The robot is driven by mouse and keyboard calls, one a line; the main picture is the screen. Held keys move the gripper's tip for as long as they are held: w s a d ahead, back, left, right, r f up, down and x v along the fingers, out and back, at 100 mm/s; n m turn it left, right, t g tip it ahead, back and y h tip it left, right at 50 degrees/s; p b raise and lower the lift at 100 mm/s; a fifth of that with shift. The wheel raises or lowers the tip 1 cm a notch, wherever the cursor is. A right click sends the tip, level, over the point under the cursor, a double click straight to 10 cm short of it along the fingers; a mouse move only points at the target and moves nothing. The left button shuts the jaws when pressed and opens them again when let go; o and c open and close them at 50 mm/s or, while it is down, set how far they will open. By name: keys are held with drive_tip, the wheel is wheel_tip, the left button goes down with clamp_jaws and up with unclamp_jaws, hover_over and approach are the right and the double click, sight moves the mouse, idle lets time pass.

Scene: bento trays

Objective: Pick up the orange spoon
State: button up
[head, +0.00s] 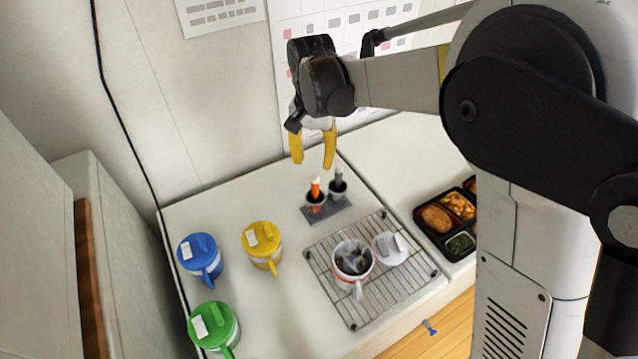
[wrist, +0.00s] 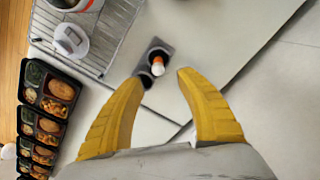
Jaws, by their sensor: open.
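The orange spoon (head: 315,189) stands upright in a small cup on a dark holder (head: 327,213) on the counter. Its orange handle sticks up, and it also shows in the wrist view (wrist: 158,67). A grey-handled utensil (head: 338,176) stands in the cup beside it. My gripper (head: 313,164) has yellow fingers, is open and empty, and hangs above and behind the holder. In the wrist view, my gripper (wrist: 156,78) has its fingertips on either side of the orange spoon in the picture, with the spoon farther below. The spoon's lower end is hidden in the cup.
A wire rack (head: 341,301) holds a mug (head: 353,284) and a white lidded item (head: 390,248). Blue (head: 201,258), yellow (head: 262,245) and green (head: 214,327) lidded mugs stand at left. Bento trays (head: 434,240) lie at right. The wall is close behind the holder.

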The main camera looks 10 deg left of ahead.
sight(315, 186)
wheel_tip(315, 186, down, 10)
drive_tip(key=b, duration=0.2)
drive_tip(key=shift+d+b, duration=0.15)
drive_tip(key=shift+b, duration=0.15)
clamp_jaws()
